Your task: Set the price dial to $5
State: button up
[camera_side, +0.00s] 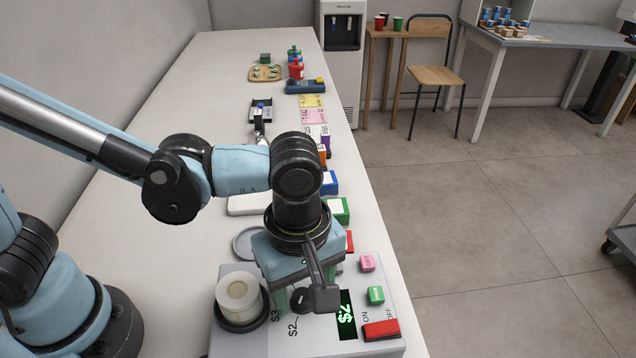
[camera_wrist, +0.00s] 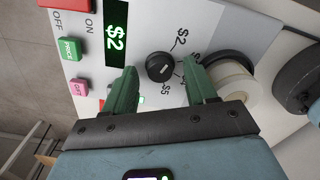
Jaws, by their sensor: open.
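The price dial (camera_wrist: 160,67) is a round black knob on the pale face of a pricing machine. In the wrist view printed labels sit around it, with $2 above right and $5 below. The green digital display (camera_wrist: 115,35) reads $2; it also shows in the side view (camera_side: 346,315). My gripper (camera_wrist: 162,70) is open, with one green finger on each side of the dial and gaps visible. In the side view my gripper (camera_side: 300,288) points down over the machine, and my wrist hides part of the dial area. I cannot tell the height of the fingertips over the panel.
The machine (camera_side: 245,338) also carries a red switch (camera_side: 381,329) marked ON and OFF, a green button (camera_side: 375,295), a pink button (camera_side: 367,263) and a white roll (camera_side: 239,298) beside the dial. Coloured boxes and other items line the counter (camera_side: 200,120) behind.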

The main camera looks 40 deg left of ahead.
jog(key=shift+c, duration=0.3)
grip_shut()
